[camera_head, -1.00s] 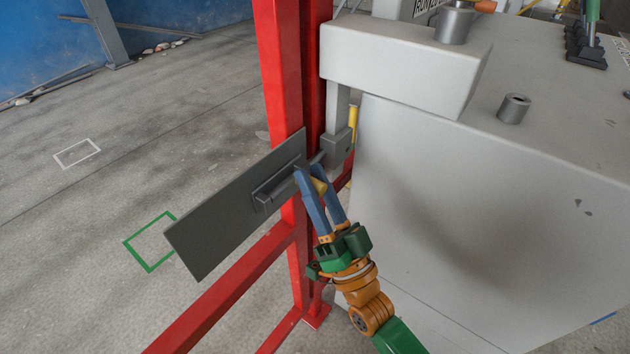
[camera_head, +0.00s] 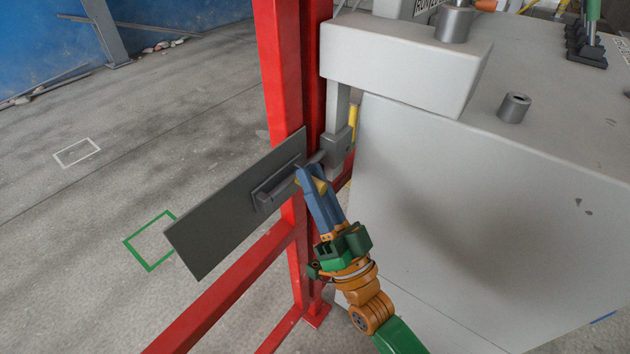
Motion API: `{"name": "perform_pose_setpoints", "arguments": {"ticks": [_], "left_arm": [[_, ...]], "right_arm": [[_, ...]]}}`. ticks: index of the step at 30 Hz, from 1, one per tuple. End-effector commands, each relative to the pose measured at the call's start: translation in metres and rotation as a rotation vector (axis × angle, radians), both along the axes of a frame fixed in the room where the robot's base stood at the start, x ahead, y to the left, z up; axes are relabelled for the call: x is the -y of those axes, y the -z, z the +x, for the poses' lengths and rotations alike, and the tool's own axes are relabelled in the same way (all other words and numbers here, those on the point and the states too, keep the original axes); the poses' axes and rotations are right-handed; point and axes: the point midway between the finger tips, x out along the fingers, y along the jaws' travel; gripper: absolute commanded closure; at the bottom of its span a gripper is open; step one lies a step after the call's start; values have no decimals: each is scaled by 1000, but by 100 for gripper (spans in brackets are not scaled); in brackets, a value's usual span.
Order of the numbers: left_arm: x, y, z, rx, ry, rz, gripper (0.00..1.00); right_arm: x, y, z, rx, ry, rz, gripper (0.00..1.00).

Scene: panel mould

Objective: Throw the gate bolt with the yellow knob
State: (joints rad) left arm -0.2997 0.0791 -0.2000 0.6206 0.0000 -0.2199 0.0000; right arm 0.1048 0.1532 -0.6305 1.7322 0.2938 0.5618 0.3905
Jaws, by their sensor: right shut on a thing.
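The gate bolt (camera_head: 278,190) is a dark grey bar in a housing on a grey plate (camera_head: 222,222), which is fixed to the red gate frame. Its yellow knob (camera_head: 321,186) shows partly between the blue fingers of my right gripper (camera_head: 312,178). My right gripper is shut on the knob, and its fingers hide most of it. A grey catch block (camera_head: 340,149) stands just right of the bolt, by the second red post. The bolt's tip lies close to this block; I cannot tell if it is inside. My left gripper is not in view.
Red posts (camera_head: 280,70) and a low red rail (camera_head: 222,290) frame the gate. A large grey machine cabinet (camera_head: 470,230) fills the right side, with a grey overhanging box (camera_head: 395,65) above my gripper. Open concrete floor lies to the left.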

Motion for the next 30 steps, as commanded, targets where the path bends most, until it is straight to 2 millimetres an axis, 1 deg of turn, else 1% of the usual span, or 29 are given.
{"name": "perform_pose_setpoints", "arguments": {"ticks": [17,19,25,27,30], "left_arm": [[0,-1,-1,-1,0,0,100],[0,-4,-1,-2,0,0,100],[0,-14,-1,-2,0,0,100],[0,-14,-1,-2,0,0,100],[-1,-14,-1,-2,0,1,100]], "right_arm": [[-1,-1,-1,0,0,1,100],[-5,-2,-7,-1,-2,3,100],[-26,-2,-35,-4,-2,2,100],[-30,-1,-41,-1,-2,2,100],[-33,0,-45,0,-1,0,100]]}}
